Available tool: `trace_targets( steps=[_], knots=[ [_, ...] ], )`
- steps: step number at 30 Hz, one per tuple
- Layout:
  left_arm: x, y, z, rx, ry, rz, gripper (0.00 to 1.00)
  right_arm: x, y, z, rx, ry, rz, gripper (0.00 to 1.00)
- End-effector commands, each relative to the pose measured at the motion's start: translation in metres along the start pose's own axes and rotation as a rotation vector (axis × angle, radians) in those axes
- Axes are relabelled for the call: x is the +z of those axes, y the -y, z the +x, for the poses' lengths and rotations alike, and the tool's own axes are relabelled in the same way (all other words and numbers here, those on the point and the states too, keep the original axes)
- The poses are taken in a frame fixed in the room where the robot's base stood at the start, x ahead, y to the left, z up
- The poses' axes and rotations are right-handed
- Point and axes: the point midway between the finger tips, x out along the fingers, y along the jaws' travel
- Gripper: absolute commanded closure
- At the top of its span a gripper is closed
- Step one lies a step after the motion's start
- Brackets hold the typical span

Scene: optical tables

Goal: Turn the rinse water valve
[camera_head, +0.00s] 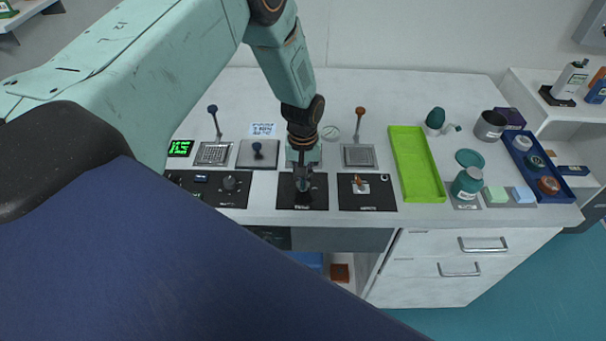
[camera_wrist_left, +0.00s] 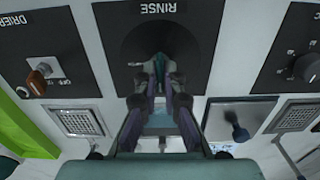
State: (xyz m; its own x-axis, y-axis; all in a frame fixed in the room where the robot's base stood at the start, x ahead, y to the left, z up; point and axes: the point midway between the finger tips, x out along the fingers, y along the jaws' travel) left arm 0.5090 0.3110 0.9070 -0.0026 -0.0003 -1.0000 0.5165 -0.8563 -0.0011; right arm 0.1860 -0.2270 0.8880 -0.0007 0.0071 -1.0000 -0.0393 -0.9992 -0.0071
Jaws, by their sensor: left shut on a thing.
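The rinse water valve shows as a small teal handle (camera_wrist_left: 160,60) on the black panel marked RINSE (camera_wrist_left: 200,30) in the left wrist view. My left gripper (camera_wrist_left: 160,78) is shut on this handle, with a finger on each side. The fingers hide much of the valve. In the head view the left gripper (camera_head: 303,182) points down at the rinse panel (camera_head: 288,201), and the valve itself is hidden behind it. My right gripper is not in view.
The drier panel (camera_head: 350,203) with an orange-brown switch (camera_wrist_left: 36,80) is beside the rinse panel. A control panel with a knob (camera_head: 230,183) lies on the other side. Levers (camera_head: 360,124), drain grates and a green tray (camera_head: 415,165) stand nearby.

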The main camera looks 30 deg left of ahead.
Motion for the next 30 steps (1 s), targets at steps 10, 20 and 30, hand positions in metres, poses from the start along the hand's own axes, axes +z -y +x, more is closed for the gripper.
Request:
trace_targets(
  steps=[10, 20, 30],
  knots=[
    [-0.0039, -0.0015, -0.0027, 0.005, -0.009, -0.025, 1.00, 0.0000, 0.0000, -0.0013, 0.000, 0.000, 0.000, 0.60],
    [-0.0036, -0.0014, -0.0024, 0.004, -0.008, -0.024, 0.82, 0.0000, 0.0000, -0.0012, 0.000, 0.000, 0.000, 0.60],
    [-0.0013, -0.0005, -0.0008, 0.002, -0.003, -0.023, 0.69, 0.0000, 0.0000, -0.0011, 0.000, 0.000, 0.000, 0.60]
  ],
)
